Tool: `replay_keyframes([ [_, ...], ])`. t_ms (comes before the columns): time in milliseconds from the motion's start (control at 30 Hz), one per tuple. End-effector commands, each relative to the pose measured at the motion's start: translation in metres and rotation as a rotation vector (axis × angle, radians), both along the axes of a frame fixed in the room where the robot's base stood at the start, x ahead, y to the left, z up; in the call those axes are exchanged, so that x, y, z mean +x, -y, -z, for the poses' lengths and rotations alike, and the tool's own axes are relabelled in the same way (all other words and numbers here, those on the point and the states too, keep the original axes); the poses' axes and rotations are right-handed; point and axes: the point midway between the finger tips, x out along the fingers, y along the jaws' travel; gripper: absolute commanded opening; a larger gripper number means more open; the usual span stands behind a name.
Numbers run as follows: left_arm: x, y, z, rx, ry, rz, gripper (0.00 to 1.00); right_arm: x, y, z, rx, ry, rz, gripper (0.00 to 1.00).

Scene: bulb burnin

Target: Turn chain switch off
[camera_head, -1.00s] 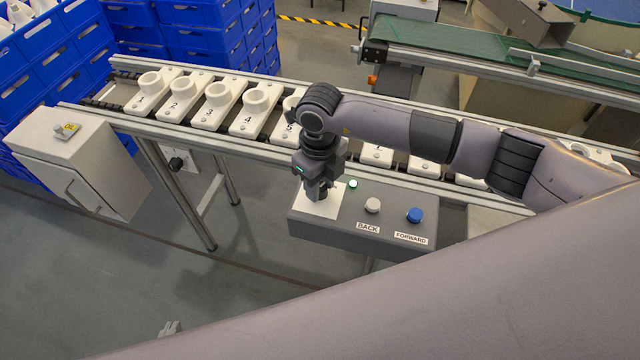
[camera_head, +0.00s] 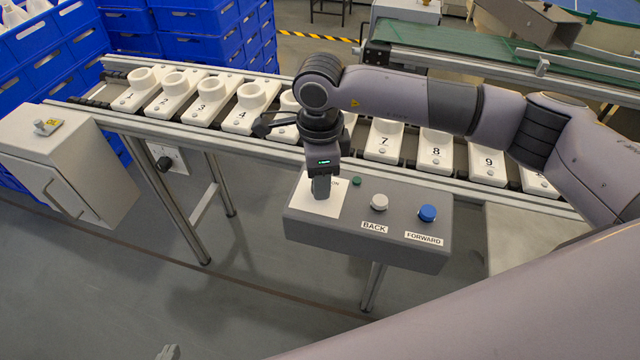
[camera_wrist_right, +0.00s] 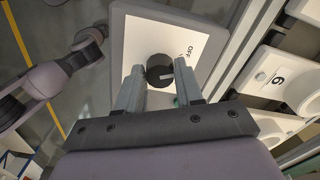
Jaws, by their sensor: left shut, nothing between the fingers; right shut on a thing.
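The chain switch is a black round knob (camera_wrist_right: 158,72) with a pale mark, on a white label plate (camera_wrist_right: 185,42) reading OFF, seen in the right wrist view. In the head view the white plate (camera_head: 306,203) is on the left of the grey control box (camera_head: 400,250), and my gripper hides the knob. My right gripper (camera_head: 321,190) points down at the plate; its fingers (camera_wrist_right: 160,78) are shut on the knob, one on each side.
The box also has an unlit green lamp (camera_head: 357,181), a white BACK button (camera_head: 379,202) and a blue FORWARD button (camera_head: 427,213). Behind it runs the conveyor (camera_head: 240,150) with numbered white holders (camera_head: 203,108). A grey cabinet (camera_head: 50,150) stands at left.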

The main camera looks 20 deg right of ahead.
Motion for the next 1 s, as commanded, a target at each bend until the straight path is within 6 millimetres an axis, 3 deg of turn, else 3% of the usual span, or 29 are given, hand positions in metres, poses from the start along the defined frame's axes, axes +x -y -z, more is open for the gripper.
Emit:
replay_keyframes([
  [333,0.0029,0.0052,0.0090,-0.011,0.001,0.009,0.00,0.0008,-0.0006,-0.0001,0.002,0.003,-0.163,0.06],
  [933,0.0040,0.0043,0.0102,-0.010,-0.001,0.009,0.00,0.0007,-0.0008,-0.0019,0.003,0.003,-0.200,0.06],
  [967,0.0040,0.0042,0.0103,-0.010,-0.001,0.009,0.00,0.0007,-0.0008,-0.0018,0.003,0.003,-0.200,0.42],
  [1000,0.0040,0.0042,0.0102,-0.010,-0.001,0.008,0.00,0.0006,-0.0007,-0.0018,0.003,0.003,-0.200,0.56],
])
